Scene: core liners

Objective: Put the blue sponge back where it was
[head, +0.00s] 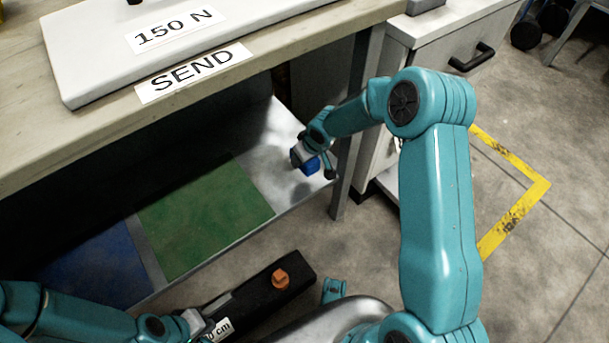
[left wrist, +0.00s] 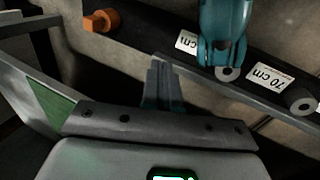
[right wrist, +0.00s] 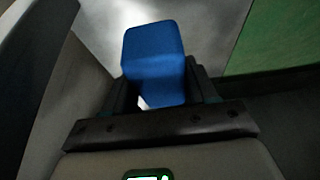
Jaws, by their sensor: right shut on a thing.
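The blue sponge (head: 312,166) is held by my right gripper (head: 315,160) over the bare grey right end of the lower shelf (head: 268,160). In the right wrist view the blue sponge (right wrist: 154,62) sits upright between the two dark fingers. I cannot tell whether it touches the shelf. My left gripper (head: 208,328) is low at the front, beside a black bar-shaped holder (head: 255,300). In the left wrist view its fingers (left wrist: 163,85) are together with nothing seen between them.
A green area (head: 205,215) and a blue area (head: 95,265) cover the shelf to the left. The bench above carries a white plate (head: 130,55) and a SEND label. A table leg (head: 350,150) and a drawer cabinet (head: 440,50) stand close to my right gripper.

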